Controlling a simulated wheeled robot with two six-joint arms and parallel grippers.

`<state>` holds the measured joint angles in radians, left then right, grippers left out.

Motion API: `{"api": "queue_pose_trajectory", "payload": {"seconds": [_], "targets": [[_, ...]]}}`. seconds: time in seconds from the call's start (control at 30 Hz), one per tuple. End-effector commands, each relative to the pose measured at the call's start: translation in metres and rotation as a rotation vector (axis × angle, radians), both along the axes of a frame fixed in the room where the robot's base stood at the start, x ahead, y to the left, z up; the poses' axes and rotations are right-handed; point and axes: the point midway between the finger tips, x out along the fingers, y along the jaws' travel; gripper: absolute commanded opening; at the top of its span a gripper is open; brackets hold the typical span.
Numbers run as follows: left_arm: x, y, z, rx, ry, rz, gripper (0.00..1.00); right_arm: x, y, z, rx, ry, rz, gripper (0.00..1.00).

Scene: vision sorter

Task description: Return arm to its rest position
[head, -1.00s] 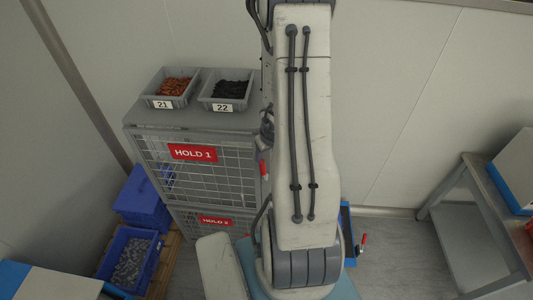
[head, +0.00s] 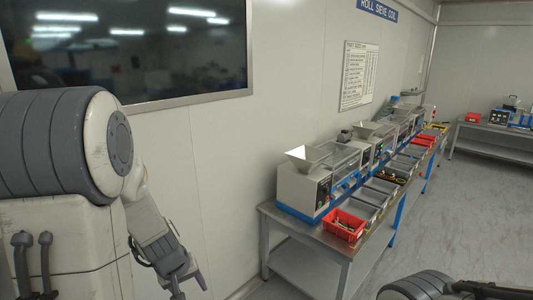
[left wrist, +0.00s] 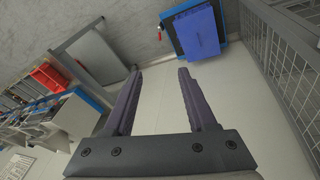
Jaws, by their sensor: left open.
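My left arm fills the left side of the head view, with its pale link and grey ribbed joint close to the camera. My left gripper (head: 188,282) hangs at the end of the forearm near the bottom edge, beside the wall and partly cut off. In the left wrist view, the left gripper (left wrist: 160,75) has its two dark fingers spread apart with nothing between them. My right gripper is not in view; only a dark part of my own body shows at the bottom right of the head view.
A bench (head: 345,246) with several machines (head: 305,186) and a red bin (head: 343,226) runs along the wall at right. A dark screen (head: 130,45) hangs at upper left. The right floor is clear.

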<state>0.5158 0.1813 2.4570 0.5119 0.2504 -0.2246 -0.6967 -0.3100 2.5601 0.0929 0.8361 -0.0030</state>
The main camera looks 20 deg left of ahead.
Motion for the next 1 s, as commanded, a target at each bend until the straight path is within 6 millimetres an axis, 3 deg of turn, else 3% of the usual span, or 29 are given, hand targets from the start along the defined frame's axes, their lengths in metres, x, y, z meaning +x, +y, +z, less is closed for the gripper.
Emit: {"api": "queue_pose_trajectory", "payload": {"seconds": [0.03, 0.2, 0.3, 0.4, 0.53, 0.7, 1.0], "targets": [[0.007, -0.039, -0.005, -0.009, 0.001, -0.131, 0.57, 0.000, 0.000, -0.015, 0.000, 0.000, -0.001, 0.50], [-0.008, -0.147, -0.003, -0.029, 0.046, -0.516, 0.57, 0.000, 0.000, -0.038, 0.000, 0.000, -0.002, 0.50], [-0.035, -0.198, -0.004, -0.023, 0.083, -0.737, 0.57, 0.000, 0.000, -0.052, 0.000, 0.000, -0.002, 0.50], [-0.070, -0.236, -0.006, -0.002, 0.122, -0.948, 0.57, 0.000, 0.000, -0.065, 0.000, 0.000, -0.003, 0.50], [-0.114, -0.264, -0.009, 0.042, 0.167, -1.178, 0.57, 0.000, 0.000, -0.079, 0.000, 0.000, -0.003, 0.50], [-0.150, -0.275, -0.010, 0.095, 0.203, -1.357, 0.57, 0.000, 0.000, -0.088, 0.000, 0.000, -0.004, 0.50], [-0.160, -0.275, -0.008, 0.114, 0.215, -1.408, 0.57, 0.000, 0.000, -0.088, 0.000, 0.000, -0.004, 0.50]]}}
